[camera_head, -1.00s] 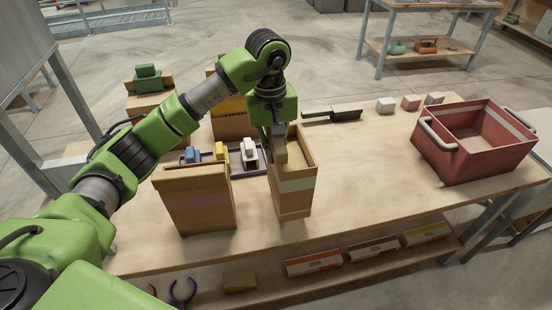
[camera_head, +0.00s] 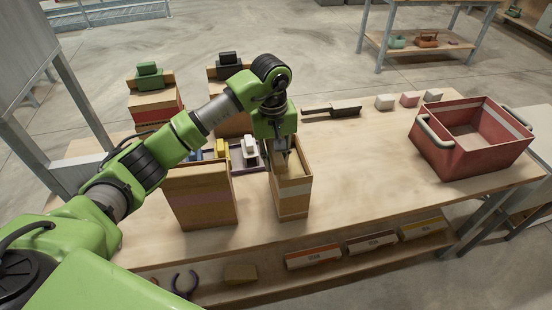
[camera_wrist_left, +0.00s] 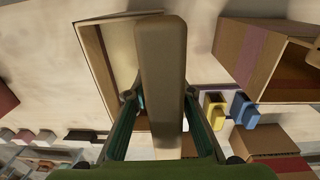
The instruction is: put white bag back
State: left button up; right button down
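The bag with a white band (camera_head: 292,201) stands upright at the table's front middle, its top under my left gripper (camera_head: 284,155). In the left wrist view, the fingers (camera_wrist_left: 160,105) press on both sides of a tan bar-like piece (camera_wrist_left: 162,60), which looks like the bag's top edge. The bag's pale opening (camera_wrist_left: 105,45) shows beside this piece, which hides part of it. The fingertips are partly hidden. My right gripper is in neither view.
A bag with a pinkish band (camera_head: 200,196) stands close on the left. Behind are a tray with white, yellow and blue items (camera_head: 250,148) and more bags (camera_head: 155,105). A red bin (camera_head: 465,150) is at the right. The table between the white-banded bag and bin is clear.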

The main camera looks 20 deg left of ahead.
pick_arm(q)
jog(key=shift+r, duration=0.1)
jog(key=r+b, duration=0.1)
jog(key=r, duration=0.4)
jog(key=r+b, duration=0.2)
jog(key=r, duration=0.4)
jog(key=shift+s+a, duration=0.15)
jog(key=shift+a, duration=0.05)
jog(key=shift+r, duration=0.5)
